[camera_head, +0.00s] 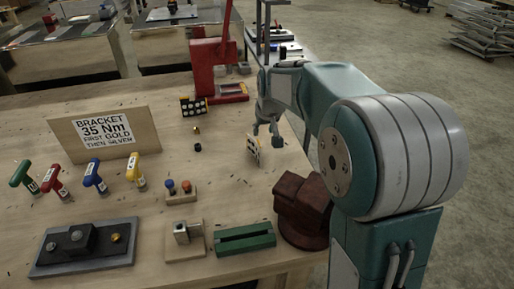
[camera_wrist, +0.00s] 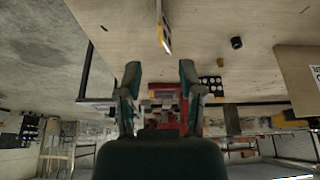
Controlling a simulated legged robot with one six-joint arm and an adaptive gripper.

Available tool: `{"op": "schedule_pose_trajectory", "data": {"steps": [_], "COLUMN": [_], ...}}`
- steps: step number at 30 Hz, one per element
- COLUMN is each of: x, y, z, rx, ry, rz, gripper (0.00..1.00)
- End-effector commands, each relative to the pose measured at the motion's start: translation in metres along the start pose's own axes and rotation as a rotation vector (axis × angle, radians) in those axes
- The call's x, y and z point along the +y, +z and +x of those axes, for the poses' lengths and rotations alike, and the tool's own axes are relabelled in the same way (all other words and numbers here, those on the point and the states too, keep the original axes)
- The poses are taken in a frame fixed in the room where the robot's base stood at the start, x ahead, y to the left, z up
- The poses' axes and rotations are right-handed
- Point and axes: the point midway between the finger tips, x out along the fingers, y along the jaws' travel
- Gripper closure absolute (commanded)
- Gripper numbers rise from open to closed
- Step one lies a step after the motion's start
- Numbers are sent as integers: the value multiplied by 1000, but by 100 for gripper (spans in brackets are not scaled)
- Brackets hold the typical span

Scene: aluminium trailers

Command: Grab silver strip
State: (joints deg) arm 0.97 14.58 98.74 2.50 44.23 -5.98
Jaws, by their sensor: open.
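A small pale strip with dark spots and a yellowish edge (camera_head: 253,148) stands tilted on the wooden workbench, just below my gripper (camera_head: 266,130). I cannot tell for sure that it is the silver strip. In the wrist view the strip (camera_wrist: 163,32) shows edge-on, beyond and between the fingertips of my gripper (camera_wrist: 160,70). The fingers are spread apart with nothing between them, and they do not touch the strip.
A dark red vise (camera_head: 303,205) and a green block (camera_head: 244,238) stand at the bench's near right. A red press (camera_head: 213,68) and a black dotted plate (camera_head: 193,106) are behind. A sign (camera_head: 103,135), several T-handled tools and a small black cylinder (camera_head: 198,147) are left.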

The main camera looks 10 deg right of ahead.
Motion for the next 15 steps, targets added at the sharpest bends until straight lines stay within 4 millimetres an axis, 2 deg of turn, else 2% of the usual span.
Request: {"op": "schedule_pose_trajectory", "data": {"steps": [5,15], "x": [0,0], "y": [-2,-2], "z": [6,54], "rx": [-2,-2], "ry": [0,0], "rz": [0,0], "gripper": [51,51]}}
